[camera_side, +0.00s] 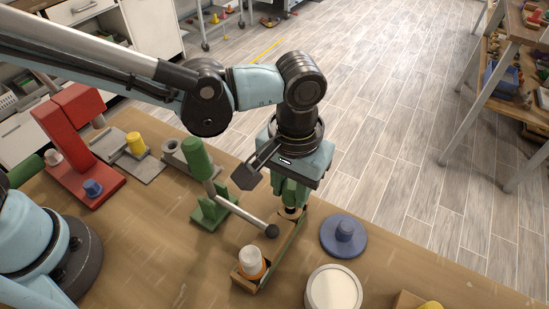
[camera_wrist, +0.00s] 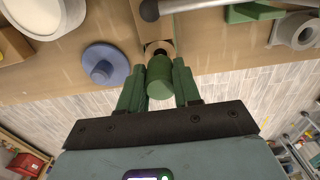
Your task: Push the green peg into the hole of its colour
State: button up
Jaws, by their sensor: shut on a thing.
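My gripper (camera_side: 291,198) points down over the far end of a narrow wooden rack (camera_side: 284,250), its green fingers shut. In the wrist view, a green peg (camera_wrist: 160,80) stands between the fingers (camera_wrist: 160,70). A tan ring with a dark middle (camera_wrist: 159,47) lies just beyond the peg's end. I cannot tell whether the peg is in a hole, or the colour of any hole there. In the side view my fingers mostly hide the peg.
A white peg with an orange ring (camera_side: 250,262) stands at the rack's near end. A green-handled stand (camera_side: 196,158) with a grey rod (camera_side: 240,208) is left of my gripper, its ball end near the rack. A blue knobbed disc (camera_side: 344,238) and white round piece (camera_side: 334,290) sit right.

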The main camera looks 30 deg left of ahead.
jog(key=shift+f, duration=0.2)
jog(key=shift+f, duration=0.35)
jog(key=shift+f, duration=0.9)
jog(key=o, duration=1.1)
jog(key=shift+r, duration=0.1)
notch_tip(320, 180, up, 12)
jog(key=shift+f, duration=0.1)
